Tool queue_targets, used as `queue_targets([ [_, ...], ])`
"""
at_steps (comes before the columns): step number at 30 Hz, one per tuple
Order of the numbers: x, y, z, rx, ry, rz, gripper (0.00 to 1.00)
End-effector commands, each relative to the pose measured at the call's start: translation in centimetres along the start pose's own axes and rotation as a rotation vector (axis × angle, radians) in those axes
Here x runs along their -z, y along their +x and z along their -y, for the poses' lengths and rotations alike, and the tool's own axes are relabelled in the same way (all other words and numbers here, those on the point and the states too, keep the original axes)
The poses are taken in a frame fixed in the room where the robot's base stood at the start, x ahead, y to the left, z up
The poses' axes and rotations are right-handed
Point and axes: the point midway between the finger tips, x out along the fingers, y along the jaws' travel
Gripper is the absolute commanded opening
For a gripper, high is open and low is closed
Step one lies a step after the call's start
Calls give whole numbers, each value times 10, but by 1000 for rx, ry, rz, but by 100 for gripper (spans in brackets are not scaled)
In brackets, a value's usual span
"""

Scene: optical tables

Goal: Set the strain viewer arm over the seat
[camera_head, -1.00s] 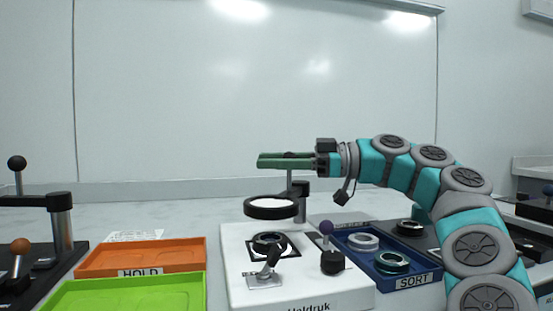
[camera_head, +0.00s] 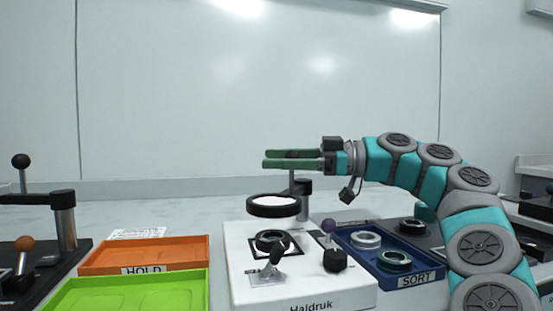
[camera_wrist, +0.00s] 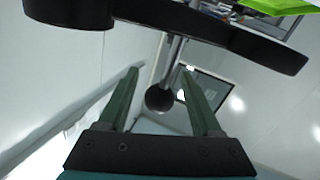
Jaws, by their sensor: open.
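The strain viewer is a white unit (camera_head: 300,290) marked "Haldruk". Its dark viewer arm ends in a black ring (camera_head: 273,207) and joins a short post (camera_head: 304,187). The ring stands above the base, behind the seat (camera_head: 271,242) in the picture; I cannot tell how well they line up. The seat is a dark square with a round piece in it. A thin upright rod rises from the arm to my gripper (camera_head: 266,159). In the wrist view, the rod's black ball knob (camera_wrist: 159,98) shows between the open green fingers (camera_wrist: 160,73), apparently touching neither.
A blue SORT tray (camera_head: 417,281) with rings is at right. Orange HOLD (camera_head: 185,262) and green (camera_head: 185,295) trays are at left, near another post-and-arm device (camera_head: 64,220).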

Motion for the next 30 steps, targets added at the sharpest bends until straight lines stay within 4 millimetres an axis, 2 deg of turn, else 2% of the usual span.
queue_targets([
  [12,3,-60,-2,-4,1,1,66],
  [15,2,-70,-1,-4,1,-1,66],
  [30,0,-72,0,-1,1,0,66],
])
